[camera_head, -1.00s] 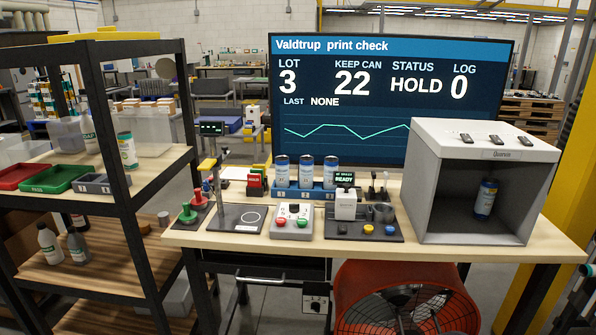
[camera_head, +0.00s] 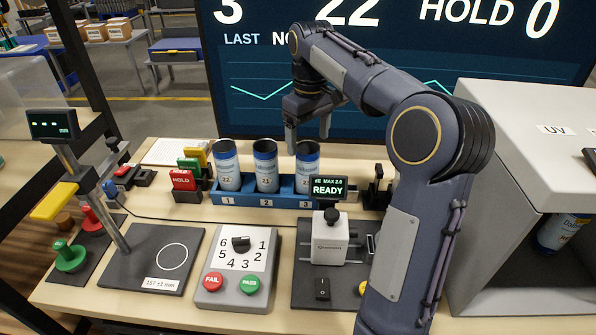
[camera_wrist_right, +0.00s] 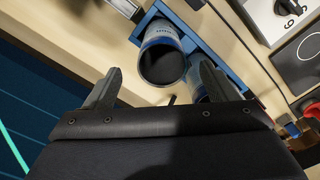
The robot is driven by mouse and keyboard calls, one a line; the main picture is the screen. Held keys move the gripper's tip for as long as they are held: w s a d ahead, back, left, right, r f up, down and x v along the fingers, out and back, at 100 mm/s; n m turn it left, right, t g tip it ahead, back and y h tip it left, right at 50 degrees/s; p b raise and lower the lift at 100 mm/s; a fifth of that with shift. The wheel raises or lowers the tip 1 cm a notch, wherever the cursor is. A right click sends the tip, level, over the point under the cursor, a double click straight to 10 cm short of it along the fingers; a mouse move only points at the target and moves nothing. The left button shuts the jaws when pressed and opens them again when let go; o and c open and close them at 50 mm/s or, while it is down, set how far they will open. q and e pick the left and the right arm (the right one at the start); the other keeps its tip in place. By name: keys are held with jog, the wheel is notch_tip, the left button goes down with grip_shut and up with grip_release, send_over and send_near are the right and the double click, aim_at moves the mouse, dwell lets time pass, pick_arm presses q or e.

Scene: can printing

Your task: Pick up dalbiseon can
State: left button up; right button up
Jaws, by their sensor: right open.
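Three blue-and-white cans stand upright in a blue rack (camera_head: 250,196): a can in slot 1 (camera_head: 229,170), one in slot 2 (camera_head: 265,170) and one in slot 3 (camera_head: 307,176). Their brand names are too small to read. Another blue can (camera_head: 560,235) stands in the grey box at right, its label partly cut off. My right gripper (camera_head: 308,134) is open and empty, pointing down just above the slot 3 can. In the right wrist view, a dark-topped can (camera_wrist_right: 162,64) shows between the open fingers, and another is partly hidden by one finger. My left gripper is out of view.
A dial panel (camera_head: 238,262) with FAIL and PASS buttons is in front of the rack. A READY device (camera_head: 330,240) stands close to slot 3. The monitor (camera_head: 250,90) stands behind.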

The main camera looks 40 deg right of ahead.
aim_at(308, 163)
jog(key=shift+w+d+f, duration=0.2)
jog(key=shift+f, duration=0.25)
jog(key=shift+w+d+f, duration=0.15)
jog(key=shift+d+f, duration=0.05)
jog(key=shift+f, duration=0.2)
jog(key=f, duration=0.4)
jog(key=s+a+f, duration=0.1)
jog(key=f, duration=0.1)
jog(key=shift+b, duration=0.4)
jog(key=shift+r, duration=0.1)
jog(key=c, duration=1)
